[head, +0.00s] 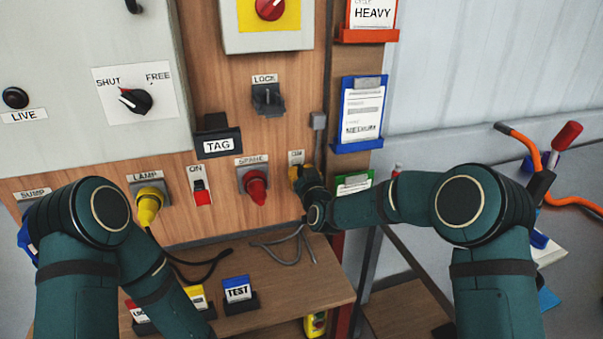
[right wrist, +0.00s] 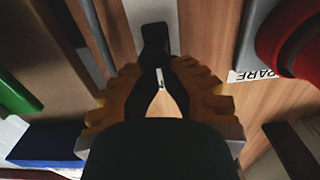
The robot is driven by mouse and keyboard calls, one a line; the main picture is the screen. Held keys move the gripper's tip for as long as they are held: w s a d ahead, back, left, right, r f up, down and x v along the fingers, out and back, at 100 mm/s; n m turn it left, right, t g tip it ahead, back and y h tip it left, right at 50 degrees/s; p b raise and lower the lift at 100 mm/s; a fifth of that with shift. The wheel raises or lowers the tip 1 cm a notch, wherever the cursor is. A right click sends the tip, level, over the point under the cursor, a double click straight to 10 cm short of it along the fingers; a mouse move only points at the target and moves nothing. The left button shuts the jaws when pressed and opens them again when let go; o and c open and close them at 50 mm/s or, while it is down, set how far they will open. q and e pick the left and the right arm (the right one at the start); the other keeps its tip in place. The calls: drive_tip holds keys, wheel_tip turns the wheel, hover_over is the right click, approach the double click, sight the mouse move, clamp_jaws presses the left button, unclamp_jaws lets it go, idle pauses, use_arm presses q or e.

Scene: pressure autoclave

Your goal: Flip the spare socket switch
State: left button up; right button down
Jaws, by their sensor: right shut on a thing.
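The spare socket (head: 251,176), labelled SPARE, has a red plug (head: 255,188) in it on the wooden panel. Its switch is under the ON label (head: 296,157) just to the right, mostly hidden behind my right gripper (head: 303,176). In the right wrist view, the yellow-brown fingers of this gripper (right wrist: 158,78) close on a dark piece (right wrist: 155,42), which appears to be the switch. Its exact position is not clear. The red plug shows at the upper right there (right wrist: 295,40). My left arm reaches down at the left; its gripper is not in view.
A red switch (head: 201,192) and a yellow lamp plug (head: 149,204) are to the left. The LOCK (head: 267,97) and TAG (head: 217,142) fittings are above. Loose cables lie on the wooden shelf (head: 300,288). A blue card holder (head: 360,115) hangs at the right.

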drive_tip(key=r+v, duration=0.1)
drive_tip(key=v, duration=0.8)
idle(1.2)
